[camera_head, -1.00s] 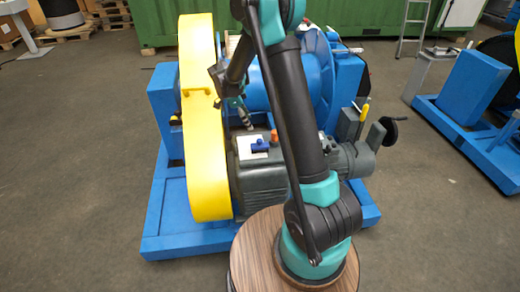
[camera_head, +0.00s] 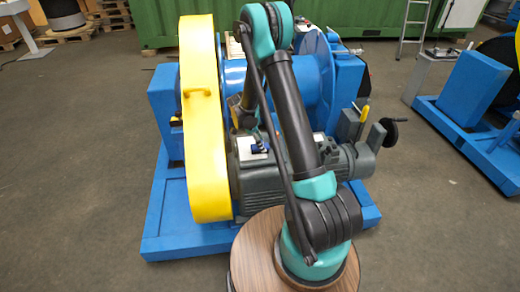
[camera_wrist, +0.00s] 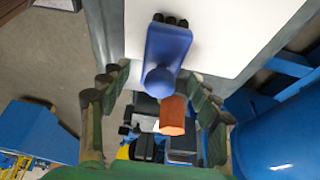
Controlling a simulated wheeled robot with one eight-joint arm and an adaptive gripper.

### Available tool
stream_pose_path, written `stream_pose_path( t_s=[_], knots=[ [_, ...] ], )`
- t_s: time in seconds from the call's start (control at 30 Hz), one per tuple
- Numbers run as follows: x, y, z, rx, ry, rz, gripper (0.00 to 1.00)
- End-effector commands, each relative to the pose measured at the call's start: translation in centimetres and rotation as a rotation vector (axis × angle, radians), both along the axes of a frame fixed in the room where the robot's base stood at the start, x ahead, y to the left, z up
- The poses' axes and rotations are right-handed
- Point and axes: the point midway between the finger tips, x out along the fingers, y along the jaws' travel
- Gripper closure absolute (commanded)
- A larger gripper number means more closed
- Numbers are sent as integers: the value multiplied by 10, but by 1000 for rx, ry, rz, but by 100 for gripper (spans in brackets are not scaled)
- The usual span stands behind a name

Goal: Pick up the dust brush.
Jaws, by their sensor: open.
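The likely dust brush, a blue piece with a rounded knob and dark tips at one end (camera_wrist: 168,50), lies on a white sheet in the wrist view. Its blue part also shows in the head view (camera_head: 261,150) on top of the grey motor (camera_head: 260,183). My gripper (camera_wrist: 157,80) is open, its fingers spread left and right of the brush's knob end in the picture. I cannot tell their exact height above the sheet. In the head view my arm partly hides the area around the brush.
An orange piece (camera_wrist: 173,115) sits close to the brush's knob end. The white sheet (camera_wrist: 230,30) is otherwise bare. A yellow guard (camera_head: 203,120) stands left of the motor, and a blue drum (camera_wrist: 282,130) is close on the right in the wrist view.

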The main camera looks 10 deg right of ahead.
Motion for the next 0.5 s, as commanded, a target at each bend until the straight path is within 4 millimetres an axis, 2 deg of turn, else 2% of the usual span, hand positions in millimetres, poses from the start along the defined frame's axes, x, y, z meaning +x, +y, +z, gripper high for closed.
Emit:
stream_pose_path(
  t_s=[0.1,0.2,0.47,0.5],
  knots=[
    [-1,-7,-15,1,0,-1,38],
    [-1,-10,-23,1,0,0,38],
    [-1,-11,-25,1,0,0,38],
    [-1,-11,-25,1,0,0,42]
  ],
)
